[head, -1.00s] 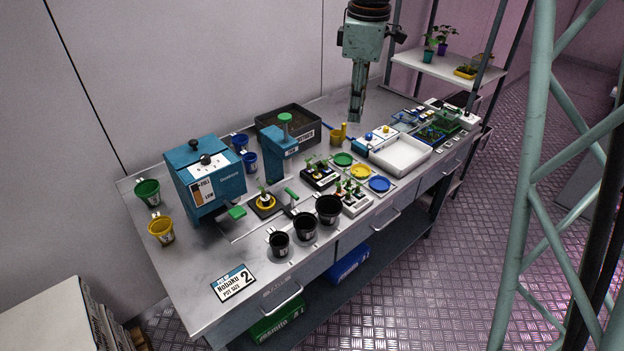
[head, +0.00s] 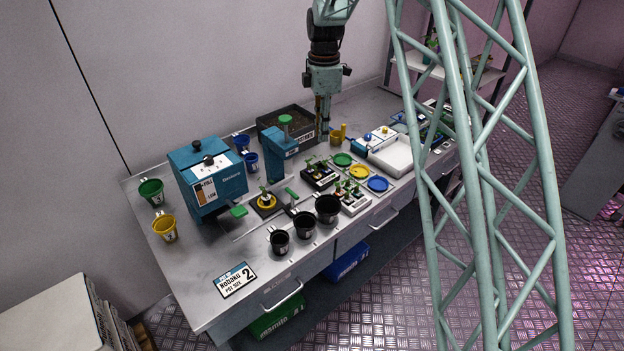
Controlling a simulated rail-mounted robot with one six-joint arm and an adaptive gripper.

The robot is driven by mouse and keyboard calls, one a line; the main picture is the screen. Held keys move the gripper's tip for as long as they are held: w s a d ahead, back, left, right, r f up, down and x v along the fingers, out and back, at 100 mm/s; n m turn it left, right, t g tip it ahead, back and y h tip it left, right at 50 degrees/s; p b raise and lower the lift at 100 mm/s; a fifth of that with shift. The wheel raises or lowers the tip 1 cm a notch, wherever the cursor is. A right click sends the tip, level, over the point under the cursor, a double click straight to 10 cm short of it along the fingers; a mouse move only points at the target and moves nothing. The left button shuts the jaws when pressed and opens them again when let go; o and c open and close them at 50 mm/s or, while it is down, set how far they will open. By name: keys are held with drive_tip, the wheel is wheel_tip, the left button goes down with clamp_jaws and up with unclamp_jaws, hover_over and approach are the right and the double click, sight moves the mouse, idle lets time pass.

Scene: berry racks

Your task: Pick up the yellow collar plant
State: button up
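A small green seedling (head: 264,192) stands in a yellow ring (head: 267,202) on a black square base, just left of the foot of the teal press (head: 272,160). More seedlings stand in a black holder (head: 320,178) and a white holder (head: 355,205) to the right; their collar colours are too small to tell. My gripper (head: 324,128) points down over the back of the bench, behind the holders and apart from the yellow-ringed seedling. Its fingers are seen edge-on, so I cannot tell whether they are open or shut.
Black pots (head: 304,224) line the front edge. A teal box (head: 207,178), a dark soil bin (head: 290,118) and a white tray (head: 390,157) also occupy the bench.

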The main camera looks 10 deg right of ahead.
drive_tip(key=w+f, duration=0.1)
drive_tip(key=w+a+f+n, duration=0.1)
drive_tip(key=f, duration=0.1)
drive_tip(key=shift+a+f, duration=0.1)
drive_tip(key=shift+a, duration=0.05)
drive_tip(key=shift+s+f, duration=0.1)
drive_tip(key=shift+f, duration=0.05)
hover_over(317, 176)
drive_tip(key=shift+w+f, duration=0.25)
drive_tip(key=shift+f, duration=1.85)
drive_tip(key=shift+w+f, duration=0.2)
drive_tip(key=shift+f, duration=1.85)
drive_tip(key=shift+f, duration=0.15)
drive_tip(key=shift+f, duration=2.45)
